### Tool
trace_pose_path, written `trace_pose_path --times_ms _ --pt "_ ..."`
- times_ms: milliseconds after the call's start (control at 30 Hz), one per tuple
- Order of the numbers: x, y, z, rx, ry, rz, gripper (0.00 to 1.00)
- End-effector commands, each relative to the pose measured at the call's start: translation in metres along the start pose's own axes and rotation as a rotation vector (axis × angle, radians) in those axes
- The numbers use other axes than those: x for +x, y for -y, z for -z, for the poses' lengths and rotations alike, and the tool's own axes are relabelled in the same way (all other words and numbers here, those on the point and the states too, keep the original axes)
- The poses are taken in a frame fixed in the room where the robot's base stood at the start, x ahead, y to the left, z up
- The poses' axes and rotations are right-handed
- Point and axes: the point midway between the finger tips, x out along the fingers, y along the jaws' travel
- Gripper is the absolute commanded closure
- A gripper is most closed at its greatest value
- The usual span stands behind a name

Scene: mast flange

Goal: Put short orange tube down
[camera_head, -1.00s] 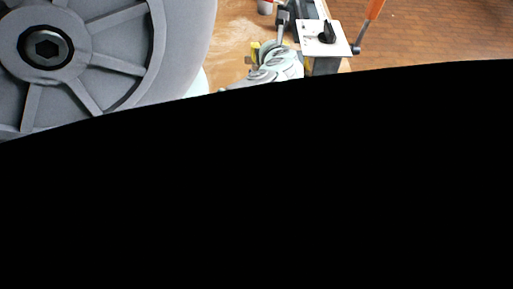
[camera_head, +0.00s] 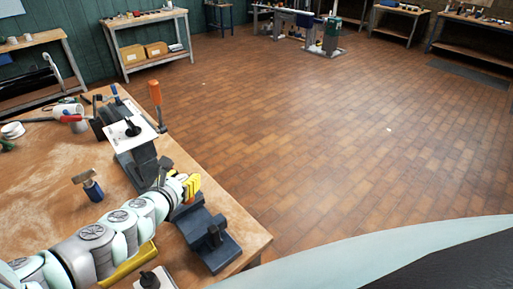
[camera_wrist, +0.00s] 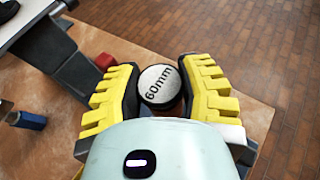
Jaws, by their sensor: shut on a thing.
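My gripper (camera_head: 190,187) with yellow pads is over the front right part of the wooden workbench (camera_head: 55,165). In the wrist view my gripper (camera_wrist: 163,88) is shut on a round piece (camera_wrist: 160,85) with a dark rim and a pale speckled end face marked "60mm". The end face points up toward the wrist camera. I cannot make out a separate short orange tube.
A dark clamp-like fixture (camera_head: 213,240) stands close by my gripper at the bench edge. A machine with a white top plate (camera_head: 128,132) and an upright orange handle (camera_head: 155,92) is behind. Open floor (camera_head: 330,130) lies right.

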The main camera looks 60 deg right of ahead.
Motion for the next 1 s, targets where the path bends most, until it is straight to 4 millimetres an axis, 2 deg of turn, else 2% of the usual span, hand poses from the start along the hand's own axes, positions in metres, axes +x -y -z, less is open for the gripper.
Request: trace_pose_path --times_ms 167,600,867,1000 --pt "0.002 0.004 0.007 0.008 0.004 0.02 1.0" --pt "0.021 0.003 0.053 0.006 0.003 0.016 1.0" --pt "0.026 0.003 0.066 0.006 0.003 0.018 1.0" --pt "0.033 0.001 0.081 0.003 0.001 0.011 1.0"
